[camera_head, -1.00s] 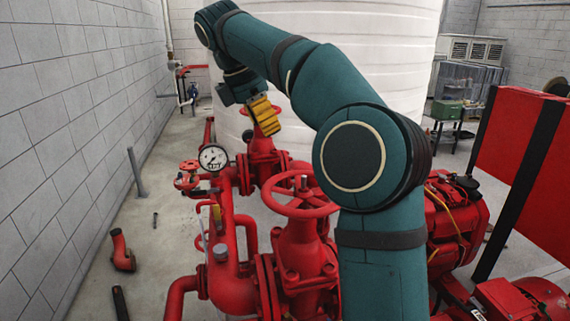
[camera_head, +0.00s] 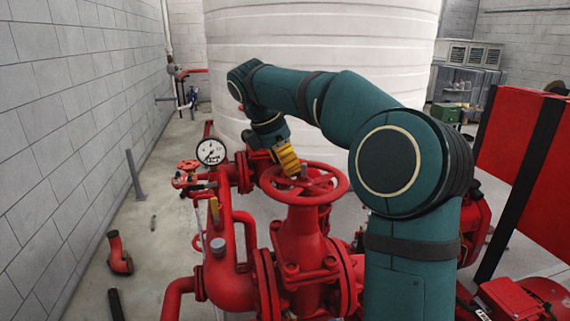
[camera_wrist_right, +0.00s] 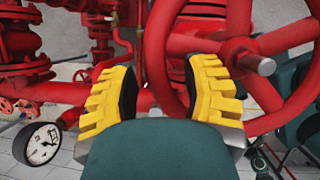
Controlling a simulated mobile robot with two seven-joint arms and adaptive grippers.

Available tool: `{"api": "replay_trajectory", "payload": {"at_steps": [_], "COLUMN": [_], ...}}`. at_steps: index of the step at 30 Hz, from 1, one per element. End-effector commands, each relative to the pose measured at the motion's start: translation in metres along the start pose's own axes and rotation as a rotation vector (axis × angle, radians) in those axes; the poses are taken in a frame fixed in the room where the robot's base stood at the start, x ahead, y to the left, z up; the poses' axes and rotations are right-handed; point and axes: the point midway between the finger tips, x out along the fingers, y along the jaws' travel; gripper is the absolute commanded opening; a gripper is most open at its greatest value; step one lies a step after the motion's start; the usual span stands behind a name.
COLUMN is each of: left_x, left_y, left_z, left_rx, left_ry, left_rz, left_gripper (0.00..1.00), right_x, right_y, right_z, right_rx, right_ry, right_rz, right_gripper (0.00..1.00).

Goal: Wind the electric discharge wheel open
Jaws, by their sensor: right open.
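A red spoked handwheel (camera_head: 300,201) sits on top of the near red valve (camera_head: 301,240). My right gripper (camera_head: 289,163) is at the far side of this wheel, with its yellow fingers close to the rim. In the right wrist view the gripper (camera_wrist_right: 160,82) is open. The wheel's rim (camera_wrist_right: 158,45) passes in the gap beyond the two fingers; I cannot tell whether they touch it. The wheel's hub nut (camera_wrist_right: 266,66) shows to the right of the fingers. A second wheel farther back is mostly hidden behind my arm. My left gripper is not in view.
A pressure gauge (camera_head: 211,152) stands left of the wheel. Red pipework (camera_head: 229,285) fills the front. A white tank (camera_head: 320,60) is behind, a block wall (camera_head: 70,130) at left and a red panel (camera_head: 520,160) at right.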

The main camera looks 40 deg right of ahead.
Motion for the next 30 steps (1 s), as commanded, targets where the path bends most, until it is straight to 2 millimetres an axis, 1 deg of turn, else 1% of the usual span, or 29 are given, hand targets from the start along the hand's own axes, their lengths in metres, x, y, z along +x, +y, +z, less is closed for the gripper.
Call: {"api": "replay_trajectory", "payload": {"at_steps": [6,7,8,9,11,12,23,30], "left_x": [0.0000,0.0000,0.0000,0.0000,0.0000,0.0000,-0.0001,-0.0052], "left_y": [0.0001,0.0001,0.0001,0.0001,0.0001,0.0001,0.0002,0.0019], "left_z": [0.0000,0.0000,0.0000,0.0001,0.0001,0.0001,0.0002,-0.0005], "left_rx": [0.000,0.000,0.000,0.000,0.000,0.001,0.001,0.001], "left_ry": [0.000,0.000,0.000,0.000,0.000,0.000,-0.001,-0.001], "left_rz": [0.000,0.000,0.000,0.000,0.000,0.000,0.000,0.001], "left_gripper": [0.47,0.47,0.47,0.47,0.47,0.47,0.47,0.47], "right_x": [0.0004,0.0004,0.0003,0.0003,0.0003,0.0003,0.0010,-0.0009], "right_y": [0.0000,0.0000,0.0000,0.0000,0.0000,0.0000,-0.0003,-0.0012], "right_z": [0.0002,0.0001,0.0001,0.0001,0.0000,0.0000,-0.0007,-0.0043], "right_rx": [0.000,0.000,0.000,0.000,0.000,0.000,-0.002,-0.050], "right_ry": [0.000,0.000,0.000,0.000,0.000,0.000,0.001,0.003], "right_rz": [0.000,0.000,0.000,0.000,0.000,0.000,-0.002,0.014], "right_gripper": [0.47,0.49,0.39,0.25,0.04,0.00,0.00,0.00]}}
